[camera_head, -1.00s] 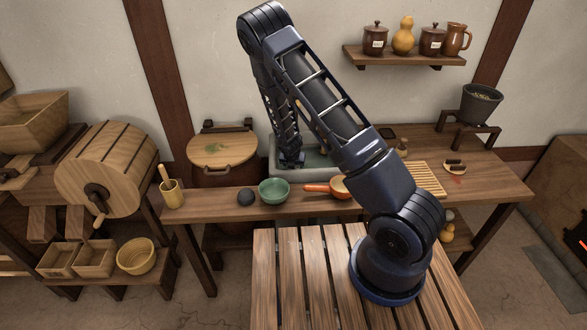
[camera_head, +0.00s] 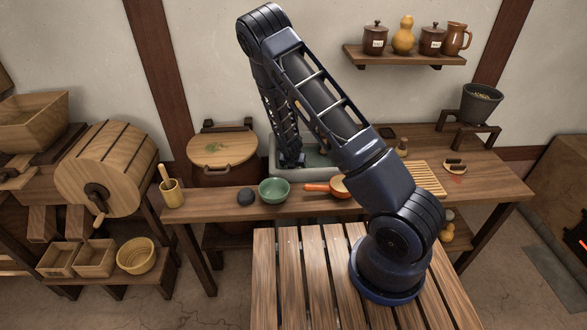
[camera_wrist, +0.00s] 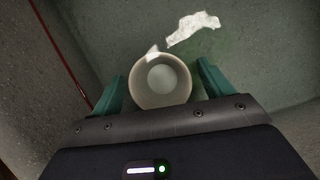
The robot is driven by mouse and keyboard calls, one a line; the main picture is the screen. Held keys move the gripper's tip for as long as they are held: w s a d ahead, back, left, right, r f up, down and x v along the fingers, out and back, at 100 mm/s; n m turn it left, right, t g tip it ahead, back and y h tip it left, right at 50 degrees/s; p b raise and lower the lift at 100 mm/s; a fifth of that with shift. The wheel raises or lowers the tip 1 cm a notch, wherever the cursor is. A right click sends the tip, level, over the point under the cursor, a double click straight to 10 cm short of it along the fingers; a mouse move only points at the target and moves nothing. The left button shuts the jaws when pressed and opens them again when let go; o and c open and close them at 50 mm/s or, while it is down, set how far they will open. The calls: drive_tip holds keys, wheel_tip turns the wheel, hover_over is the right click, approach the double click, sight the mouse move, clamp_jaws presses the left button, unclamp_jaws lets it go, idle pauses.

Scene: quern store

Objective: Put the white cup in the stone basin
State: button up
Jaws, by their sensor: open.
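The white cup (camera_wrist: 161,82) shows in the wrist view, seen from above, mouth up and empty. It is between the two teal fingers of my gripper (camera_wrist: 161,84), which are open with one on each side of it. Grey-green stone surfaces of the basin (camera_wrist: 262,50) surround it. In the head view the stone basin (camera_head: 273,163) is set in the bench, and my gripper (camera_head: 291,160) reaches down into it. The cup cannot be made out there. Whether the fingers touch the cup is hard to tell.
A green bowl (camera_head: 273,190), a dark round stone (camera_head: 246,196) and an orange-handled ladle (camera_head: 318,187) stand in front of the basin. A lidded vat (camera_head: 222,150) is at its left. A bright white patch (camera_wrist: 193,27) lies beyond the cup in the wrist view.

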drive_tip(key=v, duration=1.2)
drive_tip(key=s+d+r+m, duration=0.3)
drive_tip(key=d+r+m, duration=0.25)
drive_tip(key=r, duration=0.35)
drive_tip(key=s+d+r+m+y, duration=0.1)
drive_tip(key=s+d+r+m, duration=0.3)
drive_tip(key=r+m, duration=0.4)
drive_tip(key=s+d+r+m, duration=0.3)
drive_tip(key=d+r+m, duration=0.2)
drive_tip(key=r, duration=0.5)
drive_tip(key=s+d+r+m, duration=0.3)
drive_tip(key=s+r+m, duration=0.3)
drive_tip(key=s, duration=0.5)
drive_tip(key=s+d+r+m, duration=0.4)
drive_tip(key=s+r+m, duration=0.3)
drive_tip(key=s, duration=0.4)
drive_tip(key=shift+r+m, duration=0.25)
drive_tip(key=shift+m, duration=0.6)
